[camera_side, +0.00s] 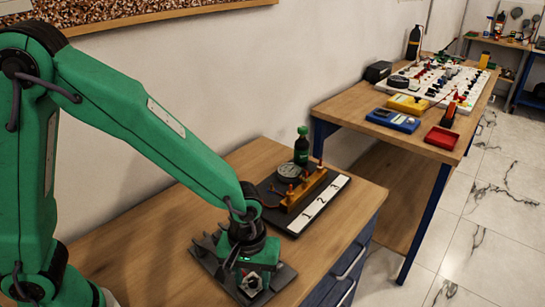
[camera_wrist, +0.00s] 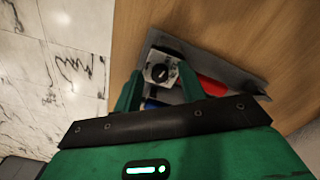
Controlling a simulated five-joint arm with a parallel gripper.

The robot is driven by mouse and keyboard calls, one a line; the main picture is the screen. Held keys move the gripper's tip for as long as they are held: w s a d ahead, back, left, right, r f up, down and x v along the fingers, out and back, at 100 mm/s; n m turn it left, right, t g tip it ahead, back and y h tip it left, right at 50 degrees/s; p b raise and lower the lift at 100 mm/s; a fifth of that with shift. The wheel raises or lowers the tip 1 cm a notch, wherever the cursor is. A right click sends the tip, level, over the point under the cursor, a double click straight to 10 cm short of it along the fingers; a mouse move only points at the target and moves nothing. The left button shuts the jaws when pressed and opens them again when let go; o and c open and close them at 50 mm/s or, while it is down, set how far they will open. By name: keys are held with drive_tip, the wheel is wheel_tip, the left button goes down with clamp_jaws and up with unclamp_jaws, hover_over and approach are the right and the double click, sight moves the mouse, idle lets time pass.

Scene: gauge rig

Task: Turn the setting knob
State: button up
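A black round knob (camera_wrist: 160,73) sits on a small silver unit (camera_wrist: 152,58) on a dark plate in the wrist view. A silver part (camera_side: 251,284) shows at the plate's front in the side view, below my gripper (camera_side: 248,265). My gripper (camera_wrist: 157,88) points down over the plate. Its two green fingers stand apart on either side of the knob in the wrist view. I cannot tell whether they touch it. A red part (camera_wrist: 213,88) and a blue part (camera_wrist: 152,103) lie close by, partly hidden by my gripper.
Behind my gripper, a dark board (camera_side: 270,187) carries a round gauge (camera_side: 289,171), a brass-coloured block (camera_side: 304,191) with red knobs, and a numbered white strip (camera_side: 318,206).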

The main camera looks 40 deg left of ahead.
sight(251, 281)
drive_tip(key=shift+r, duration=0.1)
drive_tip(key=shift+s+r, duration=0.1)
drive_tip(key=shift+r, duration=3.75)
drive_tip(key=s+a+r+m+t, duration=0.2)
drive_tip(key=a+r, duration=0.4)
drive_tip(key=a, duration=0.3)
drive_tip(key=s+a+r+m+t, duration=0.3)
drive_tip(key=s+a+r+m, duration=0.1)
drive_tip(key=a, duration=0.6)
drive_tip(key=shift+v, duration=1.15)
